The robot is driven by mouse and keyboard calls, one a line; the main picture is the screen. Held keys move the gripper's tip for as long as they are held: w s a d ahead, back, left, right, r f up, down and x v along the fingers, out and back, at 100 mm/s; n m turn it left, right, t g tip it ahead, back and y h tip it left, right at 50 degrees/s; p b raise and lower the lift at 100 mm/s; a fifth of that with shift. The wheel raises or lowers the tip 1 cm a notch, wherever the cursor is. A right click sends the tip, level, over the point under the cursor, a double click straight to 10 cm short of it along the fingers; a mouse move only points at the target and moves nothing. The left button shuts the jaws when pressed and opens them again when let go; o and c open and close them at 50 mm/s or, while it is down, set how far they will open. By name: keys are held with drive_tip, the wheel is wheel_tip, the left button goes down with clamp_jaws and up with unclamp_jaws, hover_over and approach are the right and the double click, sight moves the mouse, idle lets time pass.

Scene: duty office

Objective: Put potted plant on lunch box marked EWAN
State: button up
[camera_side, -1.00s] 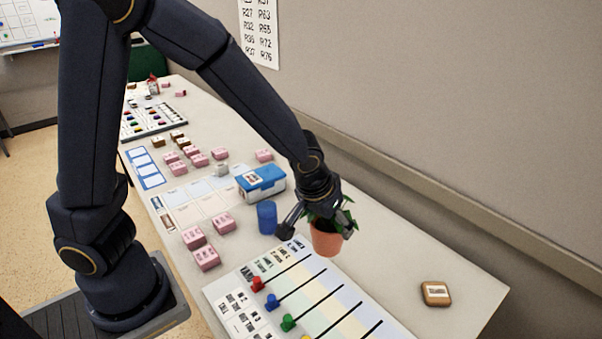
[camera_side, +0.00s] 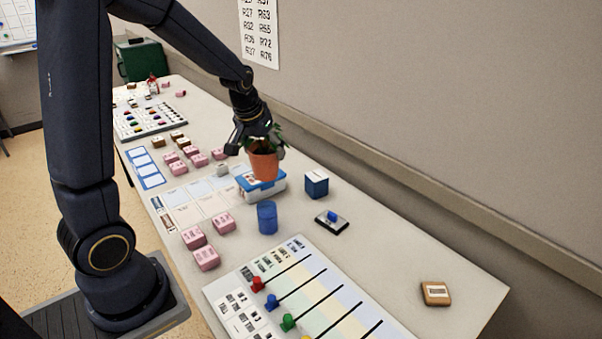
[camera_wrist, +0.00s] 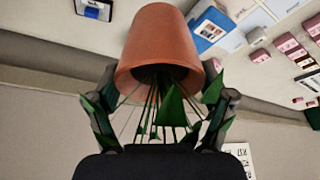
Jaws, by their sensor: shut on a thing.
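The potted plant, an orange-brown pot (camera_side: 264,166) with dark green leaves, is held upright in my gripper (camera_side: 256,139). The gripper is shut on it near the leaves and the rim. The lunch box (camera_side: 276,187), with a blue lid and pale lower body, lies on the table right under the pot in the side view. The pot hides much of the lid, and I cannot tell whether they touch. No name on it is readable. In the wrist view, the pot (camera_wrist: 160,42) fills the middle between both fingers, and the lunch box (camera_wrist: 197,42) shows beside it.
A blue cup (camera_side: 267,218) stands just in front of the lunch box. Pink blocks (camera_side: 194,238) lie left. A wooden block (camera_side: 435,293) sits at the right end.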

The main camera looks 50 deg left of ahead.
drive_tip(key=s+a+r+n+y, duration=0.1)
drive_tip(key=s+a+n, duration=0.25)
drive_tip(key=a, duration=0.65)
drive_tip(key=shift+m+g, duration=0.25)
drive_tip(key=shift+g, duration=0.15)
drive_tip(key=shift+w+a+f, duration=1.05)
drive_tip(key=shift+w+f, duration=0.8)
drive_tip(key=shift+f, duration=0.25)
drive_tip(key=shift+w+a+f, duration=1.05)
drive_tip(key=shift+w+f, duration=0.75)
drive_tip(key=shift+f, duration=0.3)
drive_tip(key=shift+w+a+f, duration=1.05)
drive_tip(key=shift+w+f, duration=0.8)
drive_tip(key=shift+f, duration=0.25)
drive_tip(key=shift+f, duration=0.15)
drive_tip(key=o, duration=1.5)
drive_tip(key=shift+f, duration=0.1)
